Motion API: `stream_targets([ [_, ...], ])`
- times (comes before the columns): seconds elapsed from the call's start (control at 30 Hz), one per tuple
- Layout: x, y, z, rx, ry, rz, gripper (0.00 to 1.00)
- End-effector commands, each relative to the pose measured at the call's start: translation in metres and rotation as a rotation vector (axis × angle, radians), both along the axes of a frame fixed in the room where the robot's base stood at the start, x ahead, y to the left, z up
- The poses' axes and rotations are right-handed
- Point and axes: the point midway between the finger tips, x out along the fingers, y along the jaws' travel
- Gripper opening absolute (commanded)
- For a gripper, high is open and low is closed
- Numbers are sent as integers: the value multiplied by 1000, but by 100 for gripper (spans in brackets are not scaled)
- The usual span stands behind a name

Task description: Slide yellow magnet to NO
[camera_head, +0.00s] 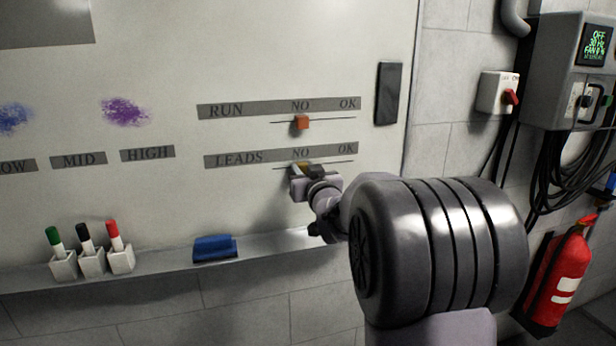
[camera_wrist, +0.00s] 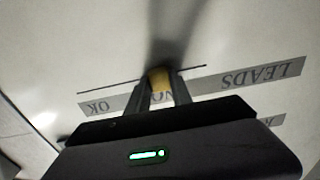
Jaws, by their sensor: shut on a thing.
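The yellow magnet (camera_wrist: 160,80) sits on the thin dark line of the LEADS row, at the NO label, in the wrist view. In the head view a small yellow part of it (camera_head: 299,168) shows just below NO, mostly hidden by my gripper. My gripper (camera_wrist: 161,90) is shut on the magnet, one finger on each side of it. It also shows in the head view (camera_head: 306,172), against the board. The LEADS label strip (camera_head: 280,155) runs above the line in the head view and carries NO and OK.
An orange magnet (camera_head: 302,122) sits under NO on the RUN row (camera_head: 225,110), just above. A dark eraser-like block (camera_head: 388,93) is at the right. The ledge below (camera_head: 170,264) holds markers (camera_head: 91,250) and a blue eraser (camera_head: 214,248). A fire extinguisher (camera_head: 560,277) stands right.

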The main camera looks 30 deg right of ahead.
Motion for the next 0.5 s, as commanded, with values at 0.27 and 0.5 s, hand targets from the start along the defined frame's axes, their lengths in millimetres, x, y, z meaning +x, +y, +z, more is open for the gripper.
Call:
stream_targets([
  [0.27,1,3,-1,-1,3,6,34],
  [0.5,1,2,0,0,2,5,49],
])
